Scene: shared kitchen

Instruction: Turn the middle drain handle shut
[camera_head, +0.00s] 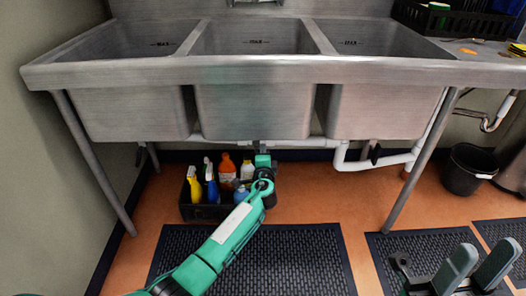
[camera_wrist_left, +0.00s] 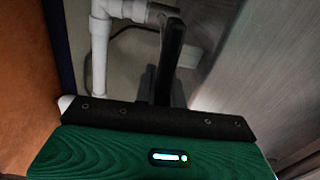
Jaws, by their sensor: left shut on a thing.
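The three-basin steel sink stands ahead, and its middle basin (camera_head: 254,108) is in the centre. My left arm reaches under it, and my left gripper (camera_head: 263,158) is beneath that basin. In the left wrist view a black drain handle (camera_wrist_left: 172,48) hangs from a grey metal drain fitting (camera_wrist_left: 160,12). My left gripper (camera_wrist_left: 162,88) is shut on the lower part of this handle. In the head view my gripper and the basin mostly hide the handle. My right gripper (camera_head: 488,256) is at the lower right, open and empty, away from the sink.
White drain pipes (camera_head: 350,164) run under the basins, and another black handle (camera_head: 375,153) hangs under the right basin. A dark crate (camera_head: 205,213) of several bottles stands close to my left arm. A black bin (camera_head: 467,170) stands right. Dark mats (camera_head: 300,262) cover the floor.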

